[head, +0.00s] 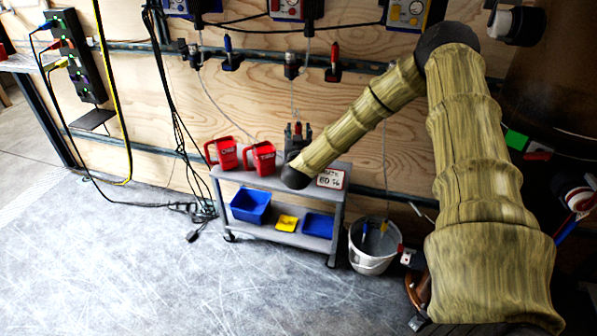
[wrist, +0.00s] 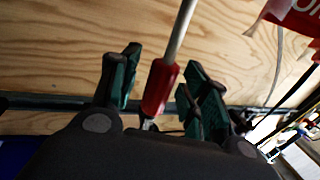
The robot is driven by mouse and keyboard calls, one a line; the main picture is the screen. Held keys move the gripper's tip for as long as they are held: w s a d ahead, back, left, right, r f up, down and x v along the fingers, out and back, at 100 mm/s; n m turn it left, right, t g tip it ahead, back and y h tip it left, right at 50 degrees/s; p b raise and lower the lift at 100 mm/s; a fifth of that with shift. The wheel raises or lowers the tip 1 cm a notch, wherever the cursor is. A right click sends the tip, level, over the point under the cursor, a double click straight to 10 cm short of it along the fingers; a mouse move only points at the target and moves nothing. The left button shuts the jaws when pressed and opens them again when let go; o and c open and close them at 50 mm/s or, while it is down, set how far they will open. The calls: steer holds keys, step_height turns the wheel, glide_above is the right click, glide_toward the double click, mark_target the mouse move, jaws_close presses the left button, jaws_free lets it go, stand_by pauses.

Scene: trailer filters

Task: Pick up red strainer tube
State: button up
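The red strainer tube (wrist: 160,88) shows in the wrist view, hanging at the lower end of a pale grey rod or pipe in front of the plywood wall. My gripper (wrist: 163,88) is open, with one green-padded finger on each side of the red tube. Small gaps show between the tube and the fingers, so it does not look gripped. In the head view my gripper (head: 297,132) is above the back of a grey cart, and a small bit of red shows between its fingers.
The grey cart (head: 216,196) carries red jugs (head: 264,158) on top, just left of my gripper. A white bucket (head: 370,264) stands right of the cart. Other blue and red pieces (head: 334,56) hang on the wall.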

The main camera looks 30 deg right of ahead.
jaws_close()
steer(key=shift+r, duration=0.1)
